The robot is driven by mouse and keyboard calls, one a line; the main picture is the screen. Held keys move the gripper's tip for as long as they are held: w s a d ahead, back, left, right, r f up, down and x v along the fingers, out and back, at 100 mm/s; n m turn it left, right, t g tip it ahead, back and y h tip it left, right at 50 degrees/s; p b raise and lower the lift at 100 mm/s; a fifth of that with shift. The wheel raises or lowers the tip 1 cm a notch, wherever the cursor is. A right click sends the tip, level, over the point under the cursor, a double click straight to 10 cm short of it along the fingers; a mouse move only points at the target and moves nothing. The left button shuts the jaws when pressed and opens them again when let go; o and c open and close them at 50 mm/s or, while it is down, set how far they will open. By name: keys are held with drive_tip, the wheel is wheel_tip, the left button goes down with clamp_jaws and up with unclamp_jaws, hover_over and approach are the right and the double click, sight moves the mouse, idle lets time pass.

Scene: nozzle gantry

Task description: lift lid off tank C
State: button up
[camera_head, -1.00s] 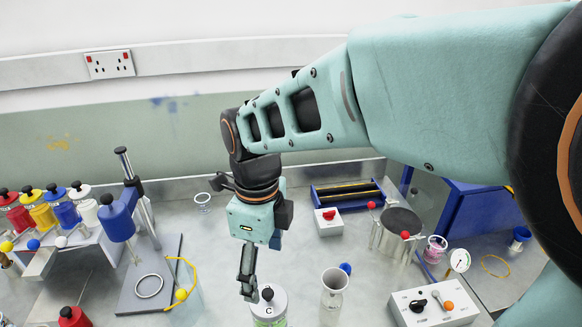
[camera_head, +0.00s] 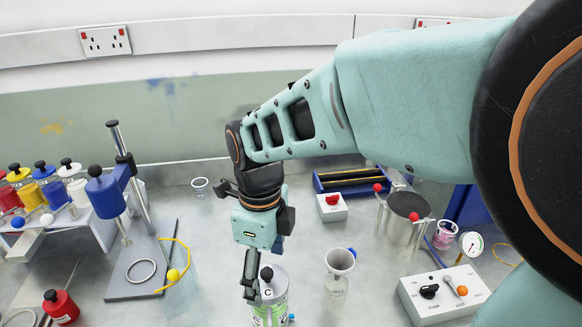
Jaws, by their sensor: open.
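Tank C (camera_head: 276,299) is a pale grey and green canister at the bottom middle of the head view, marked with a letter C. Its grey lid carries a black knob (camera_head: 267,273) on top. My gripper (camera_head: 249,294) is open and points down, just left of the knob. The fingers overlap the tank's left edge in the picture, and I cannot tell whether they touch it. One finger hides much of the other.
A glass funnel vessel (camera_head: 338,272) stands right of the tank. A control box (camera_head: 441,293) is farther right. A red canister (camera_head: 61,307) is at lower left, and a blue-headed stand (camera_head: 107,197) at left. A steel pot (camera_head: 405,219) stands behind right.

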drive_tip(key=shift+f, duration=0.45)
drive_tip(key=shift+r, duration=0.1)
drive_tip(key=shift+s, duration=0.15)
drive_tip(key=c, duration=1.8)
drive_tip(key=shift+d, duration=0.1)
clamp_jaws()
drive_tip(key=shift+f, duration=0.2)
